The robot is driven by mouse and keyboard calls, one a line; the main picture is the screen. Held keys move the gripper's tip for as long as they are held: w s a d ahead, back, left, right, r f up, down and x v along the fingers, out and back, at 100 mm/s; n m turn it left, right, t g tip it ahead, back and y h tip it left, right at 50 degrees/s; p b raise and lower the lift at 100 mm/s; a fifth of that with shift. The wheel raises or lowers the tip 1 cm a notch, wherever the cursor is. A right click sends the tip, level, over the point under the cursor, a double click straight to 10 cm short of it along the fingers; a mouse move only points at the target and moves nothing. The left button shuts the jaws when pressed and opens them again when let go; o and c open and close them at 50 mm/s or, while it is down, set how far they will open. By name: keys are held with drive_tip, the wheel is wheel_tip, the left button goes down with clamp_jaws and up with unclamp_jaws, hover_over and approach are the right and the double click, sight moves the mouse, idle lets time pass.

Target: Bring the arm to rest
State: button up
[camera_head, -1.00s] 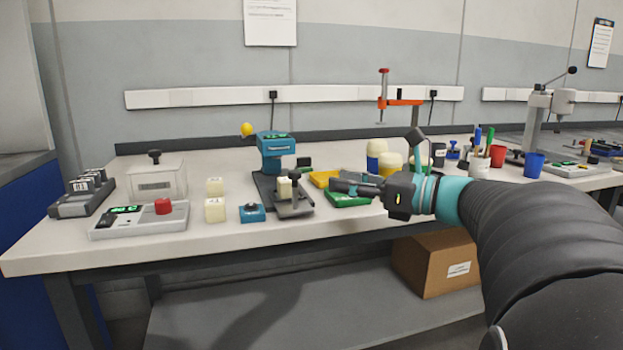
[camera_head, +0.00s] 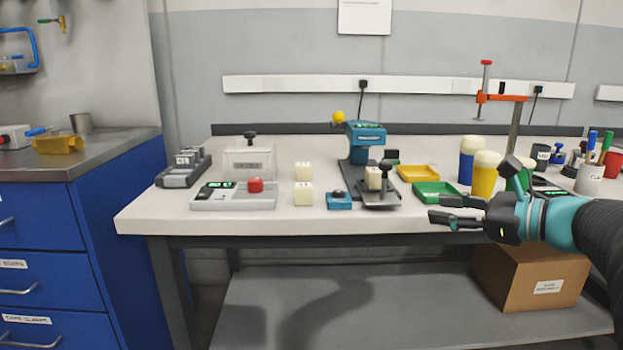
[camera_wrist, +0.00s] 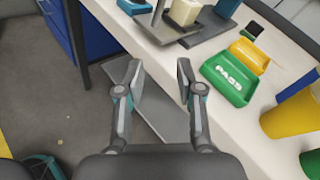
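My gripper (camera_head: 446,210) is at the right in the head view, in front of the bench's front edge, with its fingers pointing left. In the wrist view my gripper (camera_wrist: 156,85) has its two fingers spread apart with nothing between them. Through the gap I see the grey lower shelf (camera_wrist: 150,115) and the bench edge. My teal and black arm reaches in from the right of the head view.
The white bench (camera_head: 150,215) holds a teal press (camera_head: 366,134), a green tray (camera_head: 432,200), a yellow tray (camera_head: 418,173), and yellow (camera_head: 485,182) and blue containers (camera_head: 466,167). A cardboard box (camera_head: 520,285) sits on the lower shelf. Blue drawers (camera_head: 60,240) stand left.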

drive_tip(key=s+a+f+n+g+h, duration=0.1)
drive_tip(key=s+f+n+g+h, duration=0.2)
drive_tip(key=s+f+n, duration=0.35)
drive_tip(key=s+a+f+n+g+h, duration=0.1)
drive_tip(key=s+f+n+g+h, duration=0.25)
drive_tip(key=f, duration=0.55)
drive_tip(key=s+a+f+n+h, duration=0.2)
drive_tip(key=s+a+n+h, duration=0.2)
drive_tip(key=s+a+n, duration=0.3)
drive_tip(key=s+n, duration=0.3)
drive_tip(key=n, duration=0.3)
drive_tip(key=shift+s+a+f+n, duration=0.25)
drive_tip(key=shift+f+n, duration=0.05)
drive_tip(key=shift+f, duration=0.1)
